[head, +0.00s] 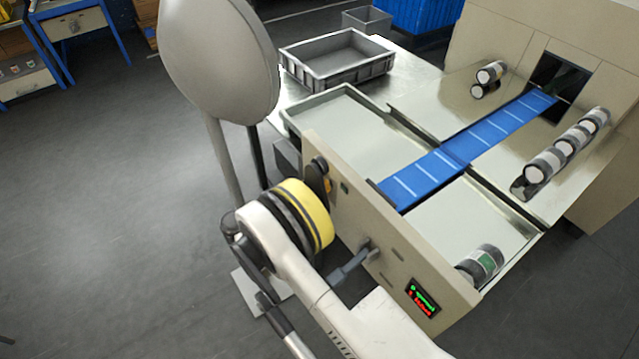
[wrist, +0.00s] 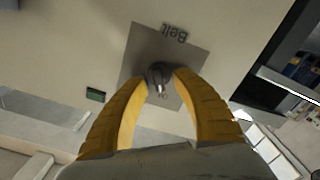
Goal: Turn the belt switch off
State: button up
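The belt switch (wrist: 160,77) is a dark knob with a light pointer on a grey square plate (wrist: 190,50), marked "Belt", which appears upside down in the wrist view. My gripper (wrist: 163,75) has its two yellow fingers on either side of the knob, with the tips close to it. A gap shows between the tips, and I see no clear grip on the knob. In the head view my gripper (head: 326,180) is at the upper left of the beige panel (head: 385,245), and my wrist hides the switch there. The blue belt (head: 450,150) runs from the panel into the machine.
A grey lever (head: 352,266) sticks out of the panel below my gripper. A small display (head: 422,297) shows green and red text. Cans (head: 565,150) lie on the right side, and one can (head: 482,262) is near the panel. A grey crate (head: 338,60) stands behind. Open floor is at left.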

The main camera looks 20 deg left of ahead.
jog(key=v, duration=1.2)
jog(key=shift+d, duration=0.1)
